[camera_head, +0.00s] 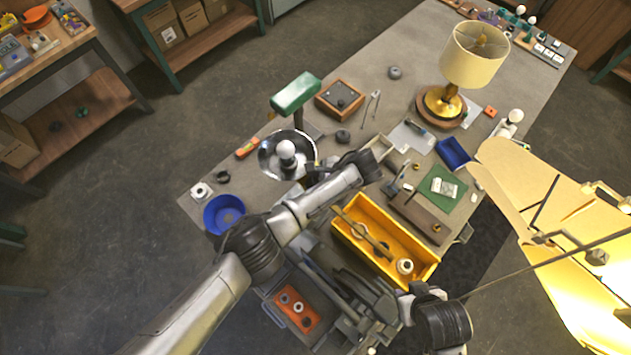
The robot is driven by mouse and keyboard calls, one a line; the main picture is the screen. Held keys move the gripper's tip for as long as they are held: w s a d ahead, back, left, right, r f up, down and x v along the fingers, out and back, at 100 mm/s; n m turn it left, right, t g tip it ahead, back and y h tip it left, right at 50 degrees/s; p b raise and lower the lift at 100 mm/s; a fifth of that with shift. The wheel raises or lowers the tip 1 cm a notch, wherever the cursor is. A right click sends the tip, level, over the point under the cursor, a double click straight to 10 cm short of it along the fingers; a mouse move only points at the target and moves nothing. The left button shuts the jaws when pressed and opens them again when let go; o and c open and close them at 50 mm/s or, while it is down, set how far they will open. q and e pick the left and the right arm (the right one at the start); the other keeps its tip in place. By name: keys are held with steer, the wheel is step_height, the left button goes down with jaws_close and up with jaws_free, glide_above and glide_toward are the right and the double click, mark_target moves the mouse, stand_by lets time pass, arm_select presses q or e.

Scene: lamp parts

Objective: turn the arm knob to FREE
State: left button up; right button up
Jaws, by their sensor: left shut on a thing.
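My left arm comes in from the lower left, and its wrist is bent back toward the lamp with the round metal shade (270,160) and white bulb (287,150). My left gripper (311,178) is at the right side of this lamp, just below the shade's rim. Its fingers are small and dark here, shut on a part at the lamp that I take to be the arm knob. The knob itself and its FREE mark are hidden by the gripper and shade. Part of my right arm shows at the bottom, but I cannot make out its gripper.
A blue bowl (224,214) is at the left table edge and a yellow tray (386,238) in front. A cream-shaded lamp (474,55) stands farther back. Small parts and tools lie around; grey tabletop is bare toward the back.

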arm_select(q)
steer(key=shift+r, duration=0.1)
stand_by(0.5)
steer(key=o, duration=0.9)
